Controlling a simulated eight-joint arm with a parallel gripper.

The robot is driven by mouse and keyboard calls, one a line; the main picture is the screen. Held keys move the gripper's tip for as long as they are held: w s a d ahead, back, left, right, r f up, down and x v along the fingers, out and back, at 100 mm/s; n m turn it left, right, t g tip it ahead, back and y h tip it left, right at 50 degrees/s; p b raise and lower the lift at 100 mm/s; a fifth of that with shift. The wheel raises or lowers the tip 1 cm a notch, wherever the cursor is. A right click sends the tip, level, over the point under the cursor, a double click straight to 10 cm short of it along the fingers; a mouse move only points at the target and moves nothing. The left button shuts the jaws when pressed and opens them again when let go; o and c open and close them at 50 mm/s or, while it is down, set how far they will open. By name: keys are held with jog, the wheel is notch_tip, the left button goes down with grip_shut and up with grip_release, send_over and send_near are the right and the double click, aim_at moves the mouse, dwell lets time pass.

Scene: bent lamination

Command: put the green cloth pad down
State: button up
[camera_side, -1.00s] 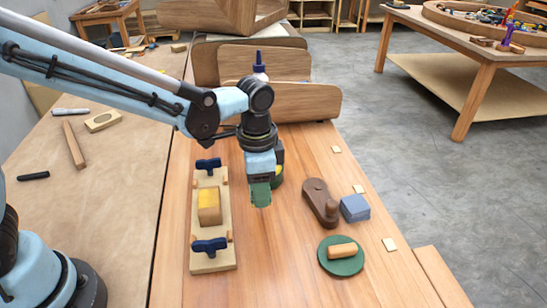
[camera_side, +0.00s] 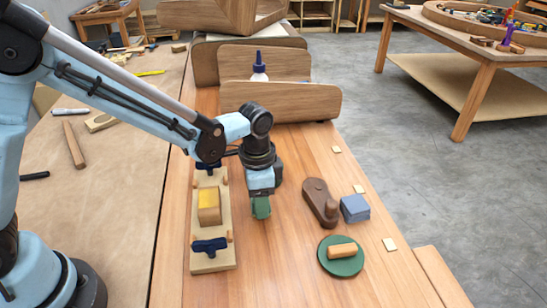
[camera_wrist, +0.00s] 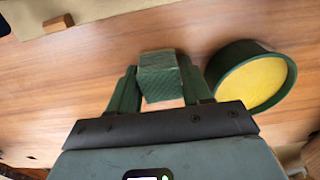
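The green cloth pad (camera_wrist: 160,76) sits between the two green fingers of my gripper (camera_wrist: 160,88) in the wrist view. The fingers press in from both sides, so my gripper looks shut on it. In the side view the pad (camera_side: 261,208) hangs below my gripper over the wooden bench, right of the clamped board. Whether its lower edge touches the bench cannot be told. A round green tin with a yellow top (camera_wrist: 257,82) stands right beside my gripper in the wrist view; in the side view it is mostly hidden behind it.
A board (camera_side: 222,259) with blue clamps and a yellow-topped block (camera_side: 208,207) lies left of my gripper. A brown wooden tool (camera_side: 318,200), a blue-grey block (camera_side: 355,208) and a green disc (camera_side: 340,267) are at right. Curved wooden panels (camera_side: 285,101) stand behind. The bench front is clear.

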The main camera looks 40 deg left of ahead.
jog(key=o, duration=0.4)
notch_tip(320, 180, up, 12)
jog(key=s+a+n+t, duration=0.2)
jog(key=s+a+n, duration=0.1)
jog(key=a, duration=0.1)
jog(key=s+a+r+n+t, duration=0.1)
jog(key=s+a+n+t, duration=0.1)
jog(key=a, duration=0.3)
jog(key=s+a+n+t, duration=0.3)
jog(key=s+a+n, duration=0.1)
jog(key=shift+s+a+r, duration=0.35)
jog(key=shift+s, duration=0.05)
